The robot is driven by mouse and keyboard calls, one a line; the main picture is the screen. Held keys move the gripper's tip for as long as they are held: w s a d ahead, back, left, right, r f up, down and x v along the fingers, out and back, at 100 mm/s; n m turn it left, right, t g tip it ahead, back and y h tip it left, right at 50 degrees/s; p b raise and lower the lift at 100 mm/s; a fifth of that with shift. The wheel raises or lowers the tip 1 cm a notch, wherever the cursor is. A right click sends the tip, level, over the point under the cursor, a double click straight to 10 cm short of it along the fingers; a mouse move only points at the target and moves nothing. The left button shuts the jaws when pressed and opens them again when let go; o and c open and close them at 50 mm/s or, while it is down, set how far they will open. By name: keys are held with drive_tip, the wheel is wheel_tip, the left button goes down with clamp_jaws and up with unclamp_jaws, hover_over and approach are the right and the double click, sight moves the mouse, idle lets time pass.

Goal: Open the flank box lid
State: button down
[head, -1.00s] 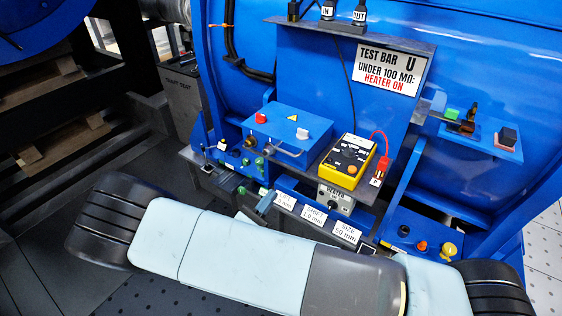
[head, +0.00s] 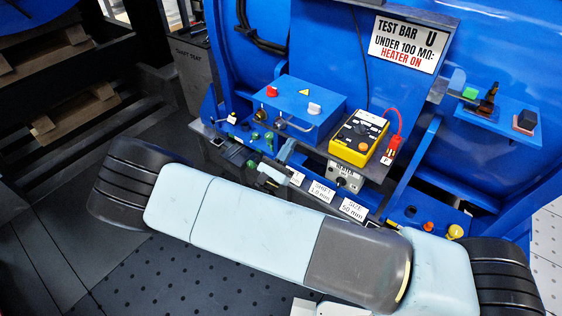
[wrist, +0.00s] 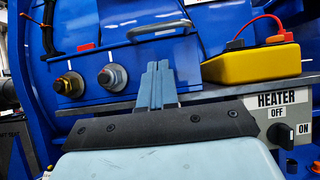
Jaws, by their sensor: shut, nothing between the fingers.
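The blue flank box (head: 318,98) stands at the machine's side in the head view, its top carrying a warning triangle, a red knob and a white knob. A grey bar handle (head: 294,126) runs along its front edge; it also shows in the wrist view (wrist: 160,30). The lid looks down, though its seam is hard to make out. My gripper (head: 288,147) is in front of the box. In the wrist view my gripper (wrist: 157,66) is shut and empty, its fingertips appearing just below the handle, with no clear contact.
A yellow meter (head: 358,138) with a red lead stands right of the box. A heater switch box (wrist: 278,118) sits below it. Size label cards (head: 322,191) line the shelf edge.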

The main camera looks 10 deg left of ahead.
drive_tip(key=r, duration=0.3)
drive_tip(key=shift+w+r, duration=0.15)
drive_tip(key=shift+w, duration=0.05)
drive_tip(key=shift+r, duration=0.2)
